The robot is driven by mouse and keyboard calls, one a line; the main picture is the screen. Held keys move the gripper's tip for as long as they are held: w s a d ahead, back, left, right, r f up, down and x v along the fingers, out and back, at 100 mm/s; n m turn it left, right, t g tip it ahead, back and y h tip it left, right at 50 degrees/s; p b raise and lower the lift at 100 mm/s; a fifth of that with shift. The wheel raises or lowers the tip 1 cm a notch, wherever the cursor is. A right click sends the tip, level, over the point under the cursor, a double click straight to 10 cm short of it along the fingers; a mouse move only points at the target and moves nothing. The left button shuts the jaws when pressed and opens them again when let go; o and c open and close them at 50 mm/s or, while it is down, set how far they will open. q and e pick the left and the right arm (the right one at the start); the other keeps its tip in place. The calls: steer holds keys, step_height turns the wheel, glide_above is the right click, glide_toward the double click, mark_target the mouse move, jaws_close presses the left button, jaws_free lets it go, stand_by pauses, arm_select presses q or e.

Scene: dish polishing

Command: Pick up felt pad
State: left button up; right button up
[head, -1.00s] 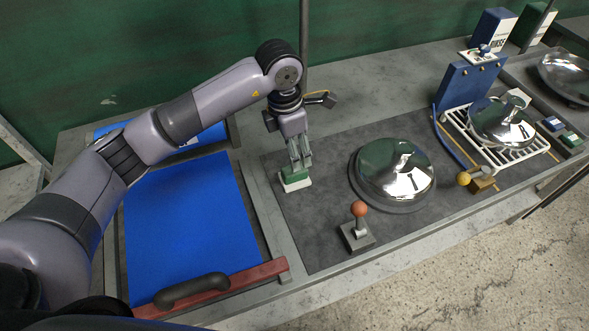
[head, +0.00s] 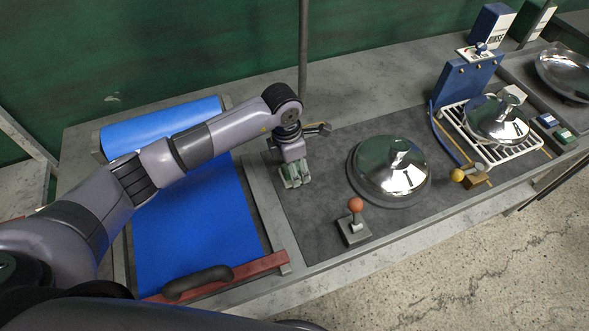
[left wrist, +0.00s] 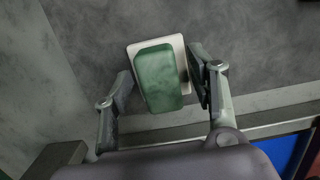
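The felt pad is a small block with a green top and a white base. In the left wrist view the felt pad (left wrist: 160,78) lies on the dark mat, between my two fingers and turned slightly to them. My left gripper (left wrist: 162,82) is open, with one finger close on each side of the pad. Whether either finger touches it cannot be told. In the head view my left gripper (head: 294,178) is down over the pad at the left end of the mat and hides most of it. My right gripper is not in view.
A shiny domed dish (head: 390,168) stands right of the gripper. An orange-knobbed lever (head: 355,222) is in front. A blue sheet (head: 195,225) lies left, with a red bar at its front. Another dish (head: 497,118) sits on a white rack at right.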

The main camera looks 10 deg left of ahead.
arm_select(q)
jaws_close()
stand_by(0.4)
steer(key=shift+r, duration=0.5)
step_height(320, 180, up, 19)
steer(key=b, duration=0.5)
